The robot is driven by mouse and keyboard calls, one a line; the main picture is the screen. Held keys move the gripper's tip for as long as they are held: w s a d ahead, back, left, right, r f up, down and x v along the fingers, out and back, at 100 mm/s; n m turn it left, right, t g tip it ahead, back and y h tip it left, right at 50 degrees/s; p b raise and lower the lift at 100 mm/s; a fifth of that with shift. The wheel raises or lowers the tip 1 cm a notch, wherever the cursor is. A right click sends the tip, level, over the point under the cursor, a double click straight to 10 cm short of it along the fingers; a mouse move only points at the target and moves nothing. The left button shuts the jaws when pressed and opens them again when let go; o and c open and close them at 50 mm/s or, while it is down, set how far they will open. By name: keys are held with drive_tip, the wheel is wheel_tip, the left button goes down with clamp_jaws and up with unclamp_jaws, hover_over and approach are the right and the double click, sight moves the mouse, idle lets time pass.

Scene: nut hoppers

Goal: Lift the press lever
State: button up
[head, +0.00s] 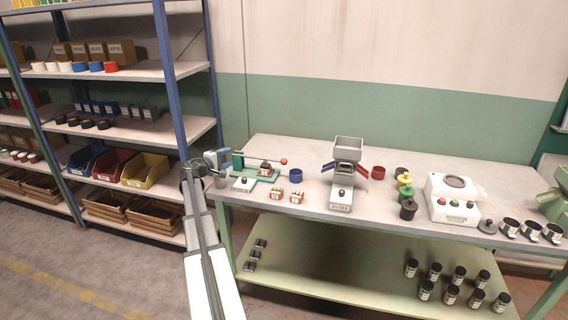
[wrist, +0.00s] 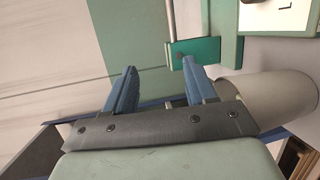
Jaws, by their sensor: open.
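The press is green, at the left end of the workbench in the head view, with a green base plate (head: 262,174). Its press lever (head: 262,160) is a thin bar reaching right, close to level, and ending in a red ball knob (head: 283,161). My gripper (head: 222,158) is just left of the press, apart from the knob. In the wrist view my gripper (wrist: 160,80) shows two blue fingers spread apart with nothing between them. A green part (wrist: 195,50), seemingly of the press, lies beyond the right finger. The lever and knob are not clearly visible there.
A grey cylinder (wrist: 265,98) is close to the right finger. On the workbench (head: 322,208), small boxes (head: 297,196), a blue cup (head: 296,175) and a grey hopper (head: 348,150) stand right of the press. A shelf rack (head: 178,90) stands left. The wall is behind.

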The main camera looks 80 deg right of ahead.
sight(282, 163)
drive_tip(key=s+a+f+n+g, duration=0.1)
drive_tip(key=s+a+f+g, duration=0.1)
drive_tip(key=s, duration=1.5)
drive_tip(key=x, duration=1.3)
drive_tip(key=shift+s+d+f, duration=0.15)
drive_tip(key=shift+s+f, duration=0.05)
drive_tip(key=shift+f, duration=0.15)
clamp_jaws()
